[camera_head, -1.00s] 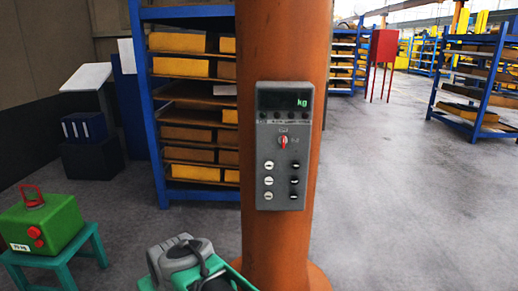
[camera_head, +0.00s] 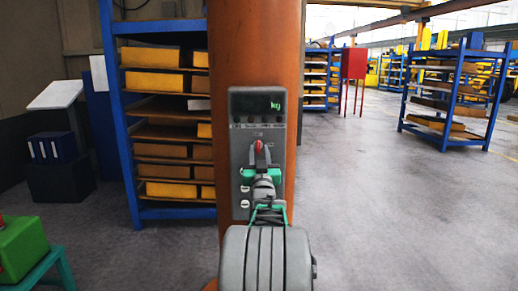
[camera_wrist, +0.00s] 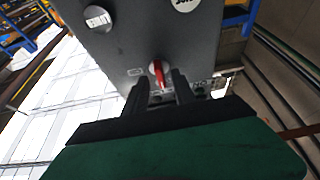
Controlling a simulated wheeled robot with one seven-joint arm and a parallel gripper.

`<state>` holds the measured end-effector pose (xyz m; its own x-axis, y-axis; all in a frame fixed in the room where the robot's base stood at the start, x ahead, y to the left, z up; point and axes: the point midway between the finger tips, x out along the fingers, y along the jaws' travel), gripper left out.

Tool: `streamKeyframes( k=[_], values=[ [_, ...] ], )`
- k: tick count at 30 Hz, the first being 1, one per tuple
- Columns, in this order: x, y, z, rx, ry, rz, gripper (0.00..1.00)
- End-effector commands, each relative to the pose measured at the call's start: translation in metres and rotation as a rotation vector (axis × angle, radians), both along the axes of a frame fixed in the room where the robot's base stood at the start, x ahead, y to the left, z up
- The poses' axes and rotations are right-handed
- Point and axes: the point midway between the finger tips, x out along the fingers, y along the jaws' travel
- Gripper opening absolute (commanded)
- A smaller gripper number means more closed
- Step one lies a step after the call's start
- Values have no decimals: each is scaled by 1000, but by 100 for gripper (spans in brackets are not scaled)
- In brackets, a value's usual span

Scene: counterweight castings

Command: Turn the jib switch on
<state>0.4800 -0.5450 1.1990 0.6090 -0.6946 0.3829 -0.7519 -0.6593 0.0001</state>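In the wrist view the red knob (camera_wrist: 158,73) shows just beyond and between my fingertips. My gripper (camera_head: 259,158) is in front of the box, at the knob. In the wrist view my gripper (camera_wrist: 159,80) has its two dark fingers apart, one on each side of the knob. I cannot tell whether they touch it. My arm hides most of the lower buttons. The box's display (camera_head: 258,104) shows green "kg".
The orange column (camera_head: 255,45) stands close in front of me. A blue rack (camera_head: 112,120) with yellow castings is behind it at left. A green casting (camera_head: 22,247) sits on a teal stand (camera_head: 45,268) at lower left.

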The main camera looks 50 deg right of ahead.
Motion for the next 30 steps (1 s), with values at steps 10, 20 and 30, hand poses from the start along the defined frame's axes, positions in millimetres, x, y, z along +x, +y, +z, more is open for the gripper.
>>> streamKeyframes(
  k=[10, 20, 30],
  values=[
    [7, -7, 4, 0, 0, 0, 32],
    [7, -6, 4, 0, 0, 1, 5],
    [7, -6, 3, 0, 1, 1, 0]
  ],
)
